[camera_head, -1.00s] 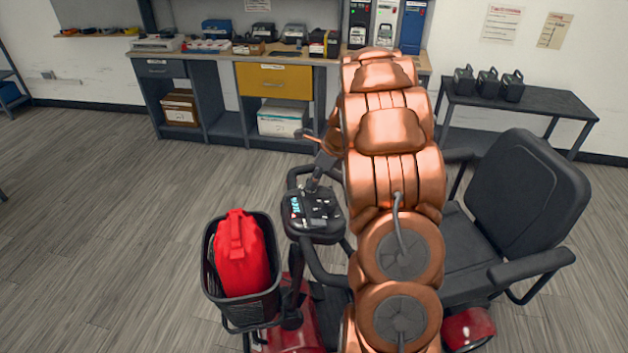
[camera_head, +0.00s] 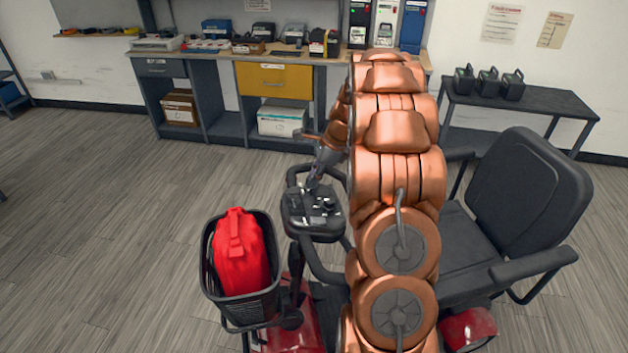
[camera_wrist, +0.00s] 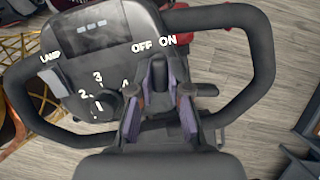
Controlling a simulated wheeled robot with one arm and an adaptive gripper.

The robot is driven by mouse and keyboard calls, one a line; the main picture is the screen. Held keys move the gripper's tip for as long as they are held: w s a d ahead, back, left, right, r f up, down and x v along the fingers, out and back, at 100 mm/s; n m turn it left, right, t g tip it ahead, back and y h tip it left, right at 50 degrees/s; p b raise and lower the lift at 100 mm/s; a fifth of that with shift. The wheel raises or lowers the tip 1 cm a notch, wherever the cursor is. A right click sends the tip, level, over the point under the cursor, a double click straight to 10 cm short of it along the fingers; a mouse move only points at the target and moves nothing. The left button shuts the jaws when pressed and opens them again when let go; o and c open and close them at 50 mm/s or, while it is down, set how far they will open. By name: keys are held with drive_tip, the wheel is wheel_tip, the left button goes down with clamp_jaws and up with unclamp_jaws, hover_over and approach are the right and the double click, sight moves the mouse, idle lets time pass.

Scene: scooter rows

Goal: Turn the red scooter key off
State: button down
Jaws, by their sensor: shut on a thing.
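The red scooter's console (camera_head: 296,222) is in the middle of the head view, and its display looks dark. In the wrist view the display (camera_wrist: 95,27) is also dark, with OFF and ON printed on the panel (camera_wrist: 118,62). The dark key (camera_wrist: 158,72) stands just below these words, between the purple-padded fingers of my gripper (camera_wrist: 158,90). My gripper is shut on the key, and the pads partly hide it. Whether the key points to OFF or ON is hard to tell. In the head view my gripper (camera_head: 312,186) reaches down to the console, partly behind my arm.
Black handlebars (camera_wrist: 262,60) loop around the console. A basket (camera_head: 240,306) with a red bag (camera_head: 240,255) is at the scooter's front, and the black seat (camera_head: 525,205) is to the right. A workbench (camera_head: 210,57) and a side table (camera_head: 545,102) stand behind. Floor at left is clear.

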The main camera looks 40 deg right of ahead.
drive_tip(key=n+b, duration=0.1)
drive_tip(key=n, duration=0.1)
drive_tip(key=n+g+b, duration=0.1)
drive_tip(key=n, duration=0.2)
drive_tip(key=shift+w+f+n+b, duration=0.2)
drive_tip(key=shift+n+b, duration=0.1)
drive_tip(key=shift+b, duration=0.1)
drive_tip(key=shift+s+r+n+g+b, duration=0.1)
drive_tip(key=shift+n+g+b, duration=0.55)
drive_tip(key=shift+n, duration=0.75)
drive_tip(key=c, duration=1.1)
unclamp_jaws()
drive_tip(key=shift+r, duration=0.1)
drive_tip(key=v, duration=0.7)
drive_tip(key=shift+d+r, duration=0.15)
drive_tip(key=shift+d, duration=0.1)
